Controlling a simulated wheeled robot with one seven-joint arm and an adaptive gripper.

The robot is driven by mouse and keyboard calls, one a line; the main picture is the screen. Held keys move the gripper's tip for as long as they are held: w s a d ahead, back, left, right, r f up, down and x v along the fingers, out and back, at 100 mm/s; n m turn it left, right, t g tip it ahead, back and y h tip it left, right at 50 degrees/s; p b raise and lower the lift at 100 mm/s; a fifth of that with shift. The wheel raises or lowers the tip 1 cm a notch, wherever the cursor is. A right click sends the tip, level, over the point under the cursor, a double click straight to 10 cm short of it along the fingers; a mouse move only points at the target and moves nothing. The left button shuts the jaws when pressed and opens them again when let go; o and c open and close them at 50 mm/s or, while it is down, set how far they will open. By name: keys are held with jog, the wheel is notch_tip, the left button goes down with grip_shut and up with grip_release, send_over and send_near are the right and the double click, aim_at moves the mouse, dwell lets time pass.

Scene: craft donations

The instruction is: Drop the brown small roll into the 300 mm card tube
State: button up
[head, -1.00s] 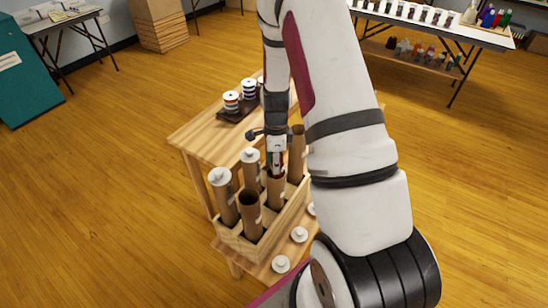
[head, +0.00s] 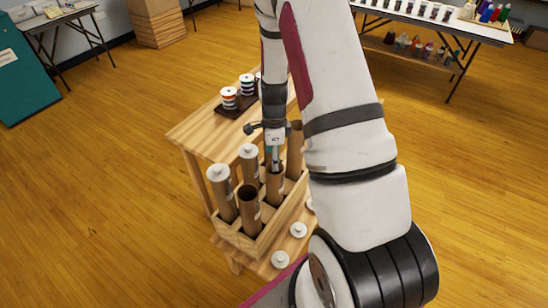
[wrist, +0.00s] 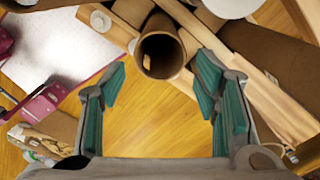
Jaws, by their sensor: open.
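My gripper (head: 275,168) is over the mouth of an open brown card tube (head: 275,188) in the wooden rack. In the wrist view my gripper (wrist: 160,70) is open, its teal pads wide apart with nothing between them. The tube (wrist: 162,52) shows just beyond the fingertips, its dark mouth facing the camera. A small pale patch shows inside the mouth; I cannot tell whether it belongs to the brown small roll. No brown small roll is plainly visible elsewhere. The tube's length marking is not readable.
The wooden rack (head: 232,238) also holds another open tube (head: 250,212) in front, a taller one (head: 295,150) at right, and two white-capped tubes (head: 223,197) at left. White caps (head: 298,230) lie on the lower shelf. Spools (head: 230,98) stand on the table behind.

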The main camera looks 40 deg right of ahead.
notch_tip(320, 180, up, 11)
dwell(0.3)
dwell(0.6)
jog(key=s+a+r+n+t, duration=0.1)
jog(key=s+a+r+n, duration=0.1)
jog(key=a+r+n, duration=0.5)
jog(key=s+a+r+n+t, duration=0.2)
jog(key=s+a+r+n, duration=0.15)
jog(key=r, duration=0.65)
jog(key=s+a+r+n+t, duration=0.1)
jog(key=s+a+r+n, duration=0.2)
jog(key=s+n, duration=0.3)
jog(key=s+a+r+n+t, duration=0.1)
jog(key=s+a+r+n, duration=0.3)
jog(key=s+n, duration=0.3)
jog(key=shift+s+a+r+n, duration=0.2)
jog(key=shift+r+n, duration=0.25)
jog(key=shift+r, duration=0.3)
